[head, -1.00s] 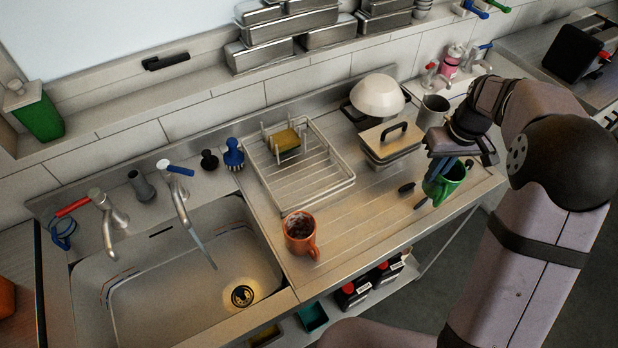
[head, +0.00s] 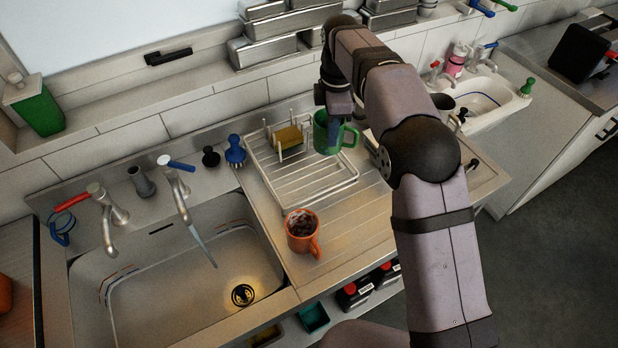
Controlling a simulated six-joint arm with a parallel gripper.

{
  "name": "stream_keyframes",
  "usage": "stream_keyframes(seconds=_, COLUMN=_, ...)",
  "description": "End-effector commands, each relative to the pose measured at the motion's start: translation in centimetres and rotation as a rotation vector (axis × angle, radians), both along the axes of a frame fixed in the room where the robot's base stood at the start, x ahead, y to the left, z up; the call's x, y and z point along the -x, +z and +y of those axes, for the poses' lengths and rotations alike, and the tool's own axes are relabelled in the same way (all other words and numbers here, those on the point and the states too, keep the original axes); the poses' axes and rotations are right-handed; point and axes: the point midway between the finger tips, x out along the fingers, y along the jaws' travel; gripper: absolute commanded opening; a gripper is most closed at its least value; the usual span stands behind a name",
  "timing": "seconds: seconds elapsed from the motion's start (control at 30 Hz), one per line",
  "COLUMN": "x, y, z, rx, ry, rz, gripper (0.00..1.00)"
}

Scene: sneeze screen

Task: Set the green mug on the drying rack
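The green mug (head: 326,137) is upright at the right rear part of the drying rack in the head view, its handle toward the right. My gripper (head: 338,108) points down and is shut on the mug's rim; the fingertips are partly hidden by the mug. The wire drying rack (head: 305,190) stands on the ribbed drainboard, its front and middle bare. The mug looks held above the rack, but the exact gap cannot be told.
A yellow sponge (head: 289,137) sits in the rack's rear left. An orange mug (head: 302,232) with dark contents stands in front of the rack. The sink (head: 180,285) lies to the left.

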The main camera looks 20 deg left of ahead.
Motion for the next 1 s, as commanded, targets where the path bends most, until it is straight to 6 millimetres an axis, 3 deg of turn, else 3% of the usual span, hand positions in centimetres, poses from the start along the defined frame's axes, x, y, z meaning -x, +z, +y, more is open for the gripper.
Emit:
stream_keyframes(seconds=0.33, x=0.3, y=-0.3, z=0.6, rx=0.002, ry=0.084, rz=-0.006, gripper=0.0)
stream_keyframes(seconds=0.7, x=0.4, y=-5.2, z=0.6, rx=0.003, ry=0.081, rz=-0.004, gripper=0.0)
stream_keyframes(seconds=1.0, x=0.3, y=-6.4, z=0.6, rx=0.001, ry=0.08, rz=-0.007, gripper=0.0)
